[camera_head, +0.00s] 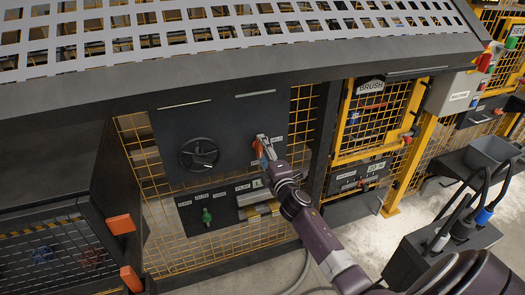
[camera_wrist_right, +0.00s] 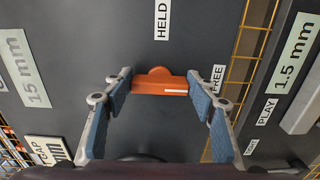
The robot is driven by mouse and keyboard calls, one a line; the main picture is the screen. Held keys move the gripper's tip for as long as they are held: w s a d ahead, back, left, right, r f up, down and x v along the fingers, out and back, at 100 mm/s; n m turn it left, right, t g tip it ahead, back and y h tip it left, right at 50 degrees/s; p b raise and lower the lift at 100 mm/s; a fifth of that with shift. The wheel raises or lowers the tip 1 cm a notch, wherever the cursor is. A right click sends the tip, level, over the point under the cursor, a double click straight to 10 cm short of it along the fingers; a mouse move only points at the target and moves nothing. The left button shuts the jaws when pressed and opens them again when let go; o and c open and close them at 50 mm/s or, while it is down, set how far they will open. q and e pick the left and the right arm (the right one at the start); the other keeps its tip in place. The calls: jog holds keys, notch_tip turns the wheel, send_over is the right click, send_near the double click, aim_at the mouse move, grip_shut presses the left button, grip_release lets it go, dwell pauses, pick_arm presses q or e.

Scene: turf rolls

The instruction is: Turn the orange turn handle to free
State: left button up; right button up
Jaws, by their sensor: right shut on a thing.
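The orange turn handle (camera_head: 257,149) is on a dark panel (camera_head: 222,115) under the machine's grated top. In the right wrist view the handle (camera_wrist_right: 150,85) is a short bar lying crosswise, with a round hub at its upper edge. A white mark on its right half is at the end nearer the FREE label (camera_wrist_right: 218,78). The HELD label (camera_wrist_right: 162,20) is above the hub. My right gripper (camera_wrist_right: 159,86) is shut on the handle, with one blue-padded finger at each end of the bar. My left gripper is not in view.
A black handwheel (camera_head: 198,154) is left of the handle. A green knob (camera_head: 207,216) is on the lower panel. A yellow mesh guard (camera_head: 362,115) stands to the right.

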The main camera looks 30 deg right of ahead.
jog(key=o, duration=1.2)
jog(key=shift+c, duration=0.2)
jog(key=v, duration=1.2)
jog(key=shift+f, duration=0.1)
